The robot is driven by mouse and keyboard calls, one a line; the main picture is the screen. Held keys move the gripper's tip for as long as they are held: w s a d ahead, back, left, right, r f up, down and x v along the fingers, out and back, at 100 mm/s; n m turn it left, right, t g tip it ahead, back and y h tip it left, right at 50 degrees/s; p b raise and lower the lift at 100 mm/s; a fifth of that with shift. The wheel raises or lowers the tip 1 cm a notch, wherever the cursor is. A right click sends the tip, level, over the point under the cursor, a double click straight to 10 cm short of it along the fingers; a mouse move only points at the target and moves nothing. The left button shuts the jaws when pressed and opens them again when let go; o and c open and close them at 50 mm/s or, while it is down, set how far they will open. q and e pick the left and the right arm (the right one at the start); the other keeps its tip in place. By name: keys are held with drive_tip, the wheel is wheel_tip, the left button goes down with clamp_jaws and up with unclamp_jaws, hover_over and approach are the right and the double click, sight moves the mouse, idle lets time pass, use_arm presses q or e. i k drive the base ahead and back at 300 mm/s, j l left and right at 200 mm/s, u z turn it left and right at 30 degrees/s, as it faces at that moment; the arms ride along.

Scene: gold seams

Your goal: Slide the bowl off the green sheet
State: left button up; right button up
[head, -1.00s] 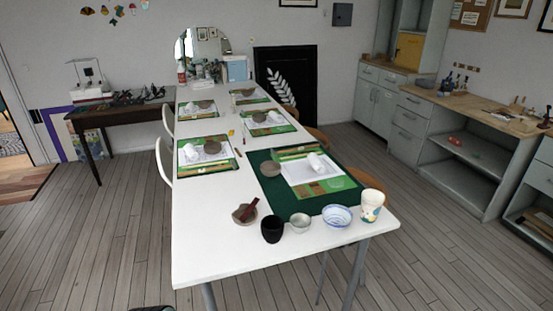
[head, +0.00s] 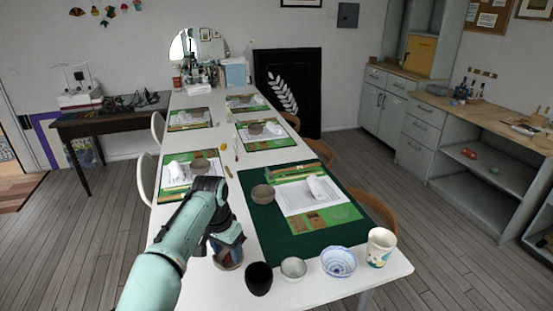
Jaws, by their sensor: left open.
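The dark green sheet (head: 258,228) lies on the near right part of the white table, with a lighter green mat and papers on it. A round grey-brown bowl-like piece (head: 262,194) sits on the sheet near its left edge. A blue-and-white bowl (head: 338,262) stands at the sheet's front edge; I cannot tell whether its base touches the sheet. My left gripper (head: 228,243) is open and points down, left of the sheet, over a small dish (head: 228,262) that it partly hides. My right gripper is out of view.
A black cup (head: 258,279), a small grey bowl (head: 293,268) and a patterned cup (head: 380,247) stand in a row along the near table edge (head: 345,289). Other place settings lie farther back. Bare table shows left of the sheet.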

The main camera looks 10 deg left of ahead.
sight(261, 194)
drive_tip(key=i, duration=1.3)
